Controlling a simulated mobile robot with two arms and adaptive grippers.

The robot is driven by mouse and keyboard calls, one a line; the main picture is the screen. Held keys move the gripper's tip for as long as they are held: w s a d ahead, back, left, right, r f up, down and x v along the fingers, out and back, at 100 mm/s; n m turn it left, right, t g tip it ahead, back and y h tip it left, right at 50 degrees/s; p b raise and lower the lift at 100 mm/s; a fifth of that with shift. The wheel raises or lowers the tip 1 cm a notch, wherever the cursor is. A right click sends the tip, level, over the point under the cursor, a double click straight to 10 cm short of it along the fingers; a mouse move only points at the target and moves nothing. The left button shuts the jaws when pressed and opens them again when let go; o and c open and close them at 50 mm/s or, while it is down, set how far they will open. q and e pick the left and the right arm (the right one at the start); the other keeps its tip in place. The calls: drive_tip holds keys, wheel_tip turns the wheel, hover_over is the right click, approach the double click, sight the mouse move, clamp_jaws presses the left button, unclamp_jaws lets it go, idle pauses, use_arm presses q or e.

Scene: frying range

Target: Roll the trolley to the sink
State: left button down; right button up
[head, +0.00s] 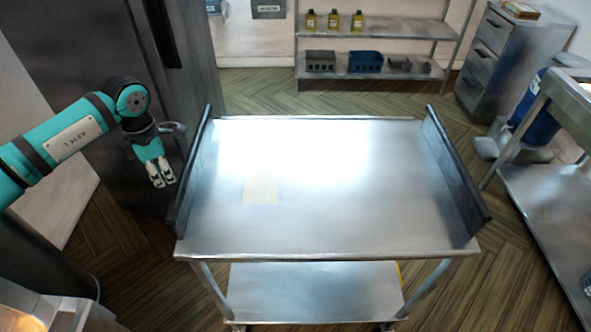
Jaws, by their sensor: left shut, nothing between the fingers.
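The trolley (330,225) stands right in front of me, a steel cart with a bare upper top and a lower shelf (310,290). A dark handle bar runs along its left side (190,180) and another along its right side (456,175). My left gripper (162,183) hangs pointing down, just left of the left handle bar and apart from it. It is shut with nothing in it. My right gripper is not in view. I cannot make out a sink for certain.
A tall dark cabinet (100,50) stands at the left behind my left arm. A steel shelf rack (390,27) with yellow bottles and bins is at the back. A drawer cabinet (492,50), a blue barrel (538,115) and a steel table (545,190) line the right. Wood floor is clear behind the trolley.

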use_arm(q)
drive_tip(key=shift+f, duration=0.1)
idle(0.3)
wheel_tip(320, 180, down, 6)
drive_tip(key=b, duration=0.4)
drive_tip(key=shift+b, duration=0.4)
drive_tip(key=d+b, duration=0.2)
drive_tip(key=d, duration=2.2)
drive_tip(key=shift+d+b, duration=0.2)
drive_tip(key=shift+b, duration=0.2)
drive_tip(key=shift+a, duration=0.15)
